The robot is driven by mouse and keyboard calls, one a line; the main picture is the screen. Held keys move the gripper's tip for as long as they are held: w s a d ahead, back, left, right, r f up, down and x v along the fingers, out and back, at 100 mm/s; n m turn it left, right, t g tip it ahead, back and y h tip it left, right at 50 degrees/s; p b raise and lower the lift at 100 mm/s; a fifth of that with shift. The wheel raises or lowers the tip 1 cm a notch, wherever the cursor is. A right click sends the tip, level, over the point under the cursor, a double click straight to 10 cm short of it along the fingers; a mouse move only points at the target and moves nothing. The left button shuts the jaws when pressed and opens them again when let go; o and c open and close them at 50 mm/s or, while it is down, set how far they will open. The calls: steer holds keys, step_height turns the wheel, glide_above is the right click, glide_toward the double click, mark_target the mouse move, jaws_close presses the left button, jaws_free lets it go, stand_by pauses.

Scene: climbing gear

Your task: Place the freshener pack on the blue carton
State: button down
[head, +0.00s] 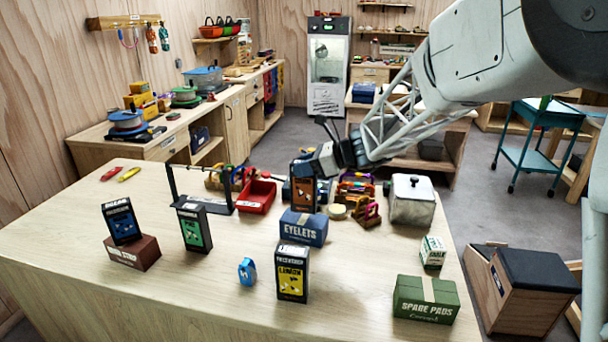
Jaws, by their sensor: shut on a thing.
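The blue carton (303,232), lettered EYELETS, lies on the wooden table near its middle. My gripper (304,168) is above it and shut on an upright black freshener pack with an orange label (303,196). The pack's lower end meets the carton's top in the picture; I cannot tell if they touch. The fingers hide the pack's upper part. A similar black pack with a yellow label (292,274) stands in front of the carton. One with a green label (195,229) stands to the left, and one with a blue label (121,221) stands on a brown carton (133,254).
A green SPARE PADS carton (426,300), a small green-white box (433,252) and a lidded grey container (412,202) are on the right. A small blue item (247,272) lies in front. A red bin (256,197) and a dark rack (203,190) stand behind. The table's front left is clear.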

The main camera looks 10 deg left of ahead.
steer(key=shift+f, duration=1.35)
steer(key=c, duration=0.7)
jaws_free()
steer(key=shift+v, duration=6.05)
steer(key=s+d+f+n+t+h, duration=0.1)
steer(key=s+d+n+h, duration=0.3)
steer(key=s, duration=0.9)
steer(key=s+d+f+n+h, duration=0.1)
steer(key=s+d+n+h, duration=0.4)
steer(key=s+d+n, duration=0.3)
steer(key=s+d+f+n+t+h, duration=0.1)
steer(key=s+d+n+h, duration=0.3)
steer(key=s+d, duration=0.7)
steer(key=shift+s+d+f+n+t+h, duration=0.1)
steer(key=shift+s+d+f+n, duration=0.15)
steer(key=shift+s, duration=1)
steer(key=shift+s+f+n+t+h, duration=0.15)
steer(key=shift+s+n, duration=0.2)
steer(key=shift+s, duration=0.9)
steer(key=shift+s+d+f+n+t+h, duration=0.15)
steer(key=shift+s+n, duration=0.15)
steer(key=shift+s, duration=0.95)
